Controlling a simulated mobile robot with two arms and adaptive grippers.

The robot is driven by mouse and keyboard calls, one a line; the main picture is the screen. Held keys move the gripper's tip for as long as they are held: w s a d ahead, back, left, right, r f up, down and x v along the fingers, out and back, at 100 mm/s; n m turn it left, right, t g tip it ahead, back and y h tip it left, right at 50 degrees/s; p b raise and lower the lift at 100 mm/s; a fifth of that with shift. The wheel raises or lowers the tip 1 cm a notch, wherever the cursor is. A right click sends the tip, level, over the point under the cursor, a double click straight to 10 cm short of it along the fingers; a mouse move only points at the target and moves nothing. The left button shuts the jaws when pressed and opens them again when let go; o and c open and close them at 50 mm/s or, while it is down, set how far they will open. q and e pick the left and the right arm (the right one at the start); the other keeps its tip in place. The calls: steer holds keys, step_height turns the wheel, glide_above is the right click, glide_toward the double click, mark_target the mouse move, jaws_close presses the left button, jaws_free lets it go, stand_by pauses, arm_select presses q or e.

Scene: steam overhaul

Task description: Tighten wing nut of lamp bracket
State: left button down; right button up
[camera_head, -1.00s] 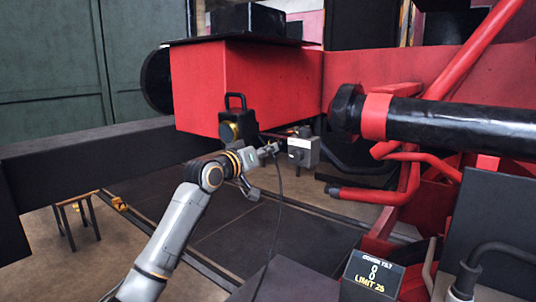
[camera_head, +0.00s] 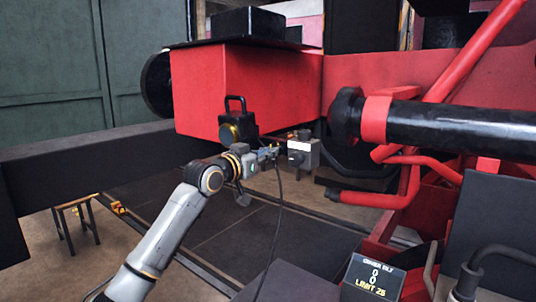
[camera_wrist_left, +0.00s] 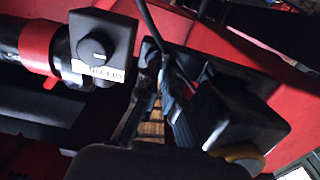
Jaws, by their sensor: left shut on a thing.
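The black lamp (camera_head: 232,127) with a yellowish lens and a top handle sits at the lower front corner of the red box. My left gripper (camera_head: 270,152) is just right of and below the lamp, under the red box's edge. In the left wrist view, the fingers (camera_wrist_left: 158,108) are close together beside the dark lamp body (camera_wrist_left: 238,115). The left gripper is shut on a small part at the lamp bracket, apparently the wing nut, which the fingers hide. The bracket itself is dark and hard to make out. My right gripper is not in view.
A grey switch box (camera_head: 303,152) with a knob is close right of the left gripper; it also shows in the left wrist view (camera_wrist_left: 102,47). A black cable (camera_head: 279,205) hangs below the gripper.

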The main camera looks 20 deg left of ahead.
arm_select(q)
steer(key=shift+f, duration=0.25)
steer(key=c, duration=1.5)
jaws_free()
steer(key=shift+r, duration=0.15)
steer(key=v, duration=1.2)
